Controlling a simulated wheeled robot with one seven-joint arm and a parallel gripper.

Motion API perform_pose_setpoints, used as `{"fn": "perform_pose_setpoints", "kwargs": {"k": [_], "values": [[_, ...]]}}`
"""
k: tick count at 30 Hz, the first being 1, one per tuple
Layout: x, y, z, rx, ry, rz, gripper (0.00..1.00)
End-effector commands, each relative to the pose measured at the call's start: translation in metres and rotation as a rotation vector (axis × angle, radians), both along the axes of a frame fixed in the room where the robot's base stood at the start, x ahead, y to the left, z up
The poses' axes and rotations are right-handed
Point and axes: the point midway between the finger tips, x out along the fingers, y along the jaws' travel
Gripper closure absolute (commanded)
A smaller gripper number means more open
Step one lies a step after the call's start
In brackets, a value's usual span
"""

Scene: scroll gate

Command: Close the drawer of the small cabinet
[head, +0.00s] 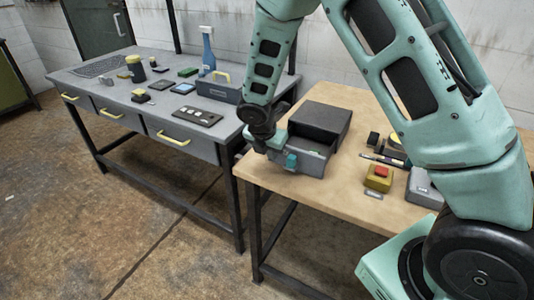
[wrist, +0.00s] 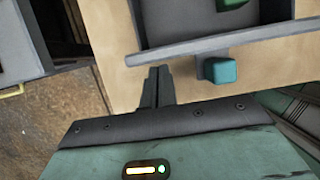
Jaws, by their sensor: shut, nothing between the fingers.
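The small dark grey cabinet (head: 325,117) stands on the wooden table. Its drawer (head: 314,163) is pulled out toward the front, and its front panel (wrist: 185,50) carries a teal handle (head: 291,161), which also shows in the wrist view (wrist: 220,70). A green item (wrist: 230,4) lies inside the drawer. My gripper (wrist: 159,70) is shut and empty. Its fingertips are just outside the drawer front, to the left of the handle in the wrist view; I cannot tell whether they touch the panel. In the head view my arm's end partly hides the drawer's left side.
A yellow box with a red button (head: 380,175) and a grey box (head: 424,188) sit right of the cabinet. A grey workbench (head: 110,85) with yellow-handled drawers stands at left, bearing a blue spray bottle (head: 208,52) and several small items. A gap separates the tables.

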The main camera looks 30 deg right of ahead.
Motion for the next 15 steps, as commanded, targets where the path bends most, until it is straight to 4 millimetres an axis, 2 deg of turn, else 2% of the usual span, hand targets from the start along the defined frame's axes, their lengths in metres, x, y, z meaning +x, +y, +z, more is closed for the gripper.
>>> {"fn": "perform_pose_setpoints", "kwargs": {"k": [10,13,15], "values": [[0.001,-0.002,0.0,0.0,0.0,-0.001,1.0],[0.009,-0.014,0.003,-0.001,0.001,-0.006,1.0],[0.018,-0.028,0.005,-0.001,0.001,-0.008,1.0]]}}
